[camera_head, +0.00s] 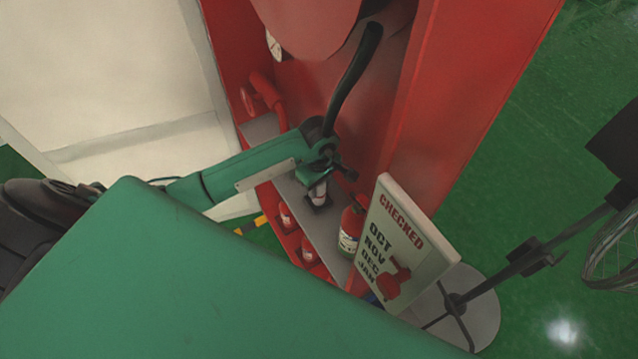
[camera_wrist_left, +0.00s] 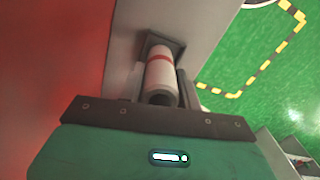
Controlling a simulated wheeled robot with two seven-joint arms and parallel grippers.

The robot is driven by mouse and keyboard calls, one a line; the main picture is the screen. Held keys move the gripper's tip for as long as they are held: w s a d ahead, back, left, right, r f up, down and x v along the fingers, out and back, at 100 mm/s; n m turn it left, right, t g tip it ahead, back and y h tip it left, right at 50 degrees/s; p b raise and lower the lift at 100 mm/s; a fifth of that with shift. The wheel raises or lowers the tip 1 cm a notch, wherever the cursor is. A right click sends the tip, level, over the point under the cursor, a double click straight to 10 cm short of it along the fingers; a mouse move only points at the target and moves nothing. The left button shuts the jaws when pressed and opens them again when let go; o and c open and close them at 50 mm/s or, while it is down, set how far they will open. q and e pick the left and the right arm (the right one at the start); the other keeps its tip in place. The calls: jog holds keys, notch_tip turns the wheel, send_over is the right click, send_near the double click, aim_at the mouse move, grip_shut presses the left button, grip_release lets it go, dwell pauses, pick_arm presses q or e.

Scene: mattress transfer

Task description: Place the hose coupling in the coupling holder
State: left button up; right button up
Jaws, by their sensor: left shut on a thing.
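The hose coupling (camera_head: 319,188) is a pale cylinder with a red band, which shows clearly in the left wrist view (camera_wrist_left: 161,75). My left gripper (camera_head: 321,176) is shut on it, with one finger on each side of it in the wrist view (camera_wrist_left: 161,92). A dark square coupling holder (camera_wrist_left: 156,42) on the grey shelf surrounds the coupling's far end in that view. In the head view the holder (camera_head: 317,205) lies right under the coupling. How deep the coupling sits in it is hidden. My right gripper is not in view.
The grey shelf (camera_head: 338,250) belongs to a red cabinet (camera_head: 440,95). A black hose (camera_head: 352,80) rises behind my gripper. A fire extinguisher (camera_head: 350,228) and a "CHECKED" sign (camera_head: 405,245) stand close to the right. A red valve (camera_head: 264,92) is at upper left.

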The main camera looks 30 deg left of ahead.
pick_arm(q)
jog(key=shift+f, duration=0.35)
jog(key=shift+f, duration=0.1)
